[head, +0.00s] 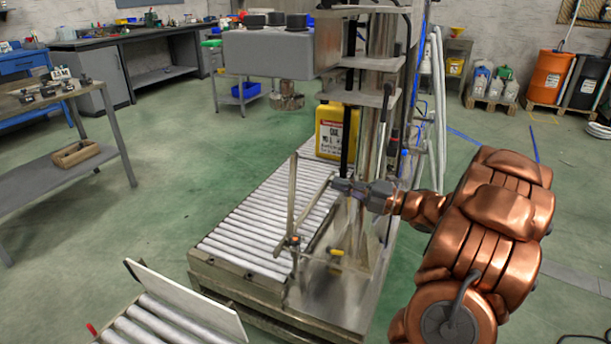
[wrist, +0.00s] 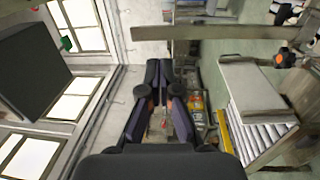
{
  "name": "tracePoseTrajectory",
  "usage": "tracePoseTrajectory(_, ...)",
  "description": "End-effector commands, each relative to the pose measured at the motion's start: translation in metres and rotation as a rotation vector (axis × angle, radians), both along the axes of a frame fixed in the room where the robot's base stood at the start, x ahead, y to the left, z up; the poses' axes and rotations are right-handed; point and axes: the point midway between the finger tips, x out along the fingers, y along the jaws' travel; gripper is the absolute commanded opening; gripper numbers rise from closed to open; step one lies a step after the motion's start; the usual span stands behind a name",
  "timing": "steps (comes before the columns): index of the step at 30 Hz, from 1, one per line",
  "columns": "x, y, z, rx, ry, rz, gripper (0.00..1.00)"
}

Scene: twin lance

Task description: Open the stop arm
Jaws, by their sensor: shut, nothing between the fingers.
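The stop arm appears to be the thin metal bar assembly at the near end of the roller conveyor. Its upright bar (head: 291,195) and slanting rod (head: 312,206) meet at a small dark joint near the rollers. My gripper (head: 336,184) is at the upper end of the slanting rod in the head view; I cannot tell whether they touch. In the wrist view my gripper (wrist: 158,68) has its fingers together with nothing between them. A metal bar (wrist: 210,32) with an orange and black knob (wrist: 284,57) crosses the upper right of that view, apart from the fingers.
The roller conveyor (head: 262,218) carries a yellow container (head: 336,132) beneath the tall metal column (head: 378,110). A second conveyor section with a white plate (head: 190,300) stands in front. A workbench (head: 60,100) is at left. Green floor lies clear between.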

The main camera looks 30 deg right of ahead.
Motion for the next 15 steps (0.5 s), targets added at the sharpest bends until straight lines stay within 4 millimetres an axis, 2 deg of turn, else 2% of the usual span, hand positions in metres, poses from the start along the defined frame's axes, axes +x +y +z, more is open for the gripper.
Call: tracePoseTrajectory(15,0.057,0.035,0.004,0.0,0.002,0.001,0.0)
